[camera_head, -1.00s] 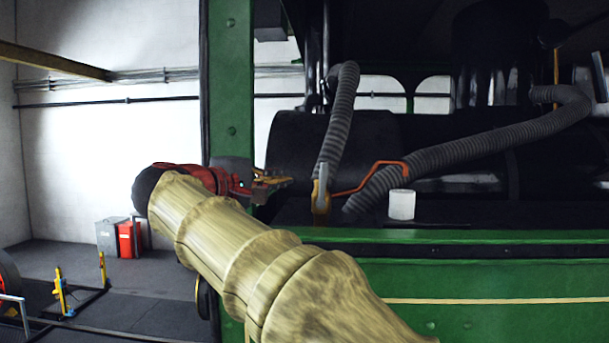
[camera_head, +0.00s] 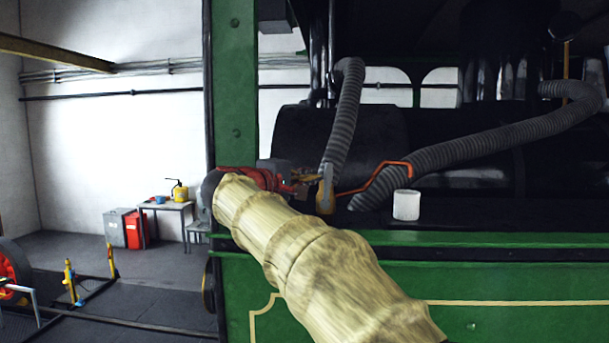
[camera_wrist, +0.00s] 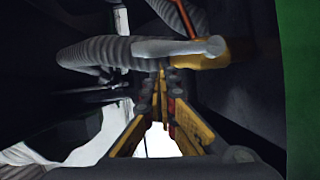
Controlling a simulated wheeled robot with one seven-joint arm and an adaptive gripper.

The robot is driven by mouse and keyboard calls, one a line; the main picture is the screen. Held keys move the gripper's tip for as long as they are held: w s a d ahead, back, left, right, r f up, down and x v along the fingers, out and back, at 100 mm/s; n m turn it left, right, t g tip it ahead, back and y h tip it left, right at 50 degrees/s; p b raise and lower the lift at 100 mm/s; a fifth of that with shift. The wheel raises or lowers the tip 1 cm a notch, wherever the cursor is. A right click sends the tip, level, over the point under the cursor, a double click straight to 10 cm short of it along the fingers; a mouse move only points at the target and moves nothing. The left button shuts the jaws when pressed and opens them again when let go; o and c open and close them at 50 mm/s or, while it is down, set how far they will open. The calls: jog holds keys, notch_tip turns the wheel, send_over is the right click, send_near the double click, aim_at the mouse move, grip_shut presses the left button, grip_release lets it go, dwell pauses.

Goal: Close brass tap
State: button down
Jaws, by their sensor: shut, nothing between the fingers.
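The brass tap (camera_head: 325,198) stands on the dark ledge of the green tram, at the lower end of a ribbed grey hose. Its pale grey lever (camera_head: 327,173) points up. My gripper (camera_head: 311,180) is just left of the tap, with its fingers pointing at it. In the wrist view the tap's yellow body (camera_wrist: 205,62) and grey lever (camera_wrist: 165,47) lie just past my fingertips (camera_wrist: 161,75). The fingers are shut and hold nothing. I cannot tell whether they touch the tap.
An orange-red pipe (camera_head: 375,178) runs right from the tap. A white cup-like cylinder (camera_head: 406,205) stands on the ledge. A second ribbed hose (camera_head: 490,143) crosses behind. The green post (camera_head: 236,90) rises left of the tap. A small table (camera_head: 172,207) stands far left.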

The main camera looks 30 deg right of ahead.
jog(key=shift+s+d+r+m+y+b, duration=0.3)
jog(key=shift+d+m+b, duration=0.1)
jog(key=shift+m, duration=0.3)
dwell(0.5)
jog(key=s+d+f+m+t+y+b, duration=0.1)
jog(key=s+d+f+m+y+b, duration=0.2)
jog(key=s+d+m+y+b, duration=0.2)
jog(key=d+m+y+b, duration=0.1)
jog(key=d+m, duration=0.2)
jog(key=m, duration=0.2)
jog(key=shift+s+d+f+t+y, duration=0.25)
jog(key=shift+s+f+t+y, duration=0.05)
jog(key=shift+s+y, duration=0.1)
dwell(0.4)
jog(key=shift+d+f, duration=0.1)
jog(key=shift+s, duration=0.1)
dwell(0.5)
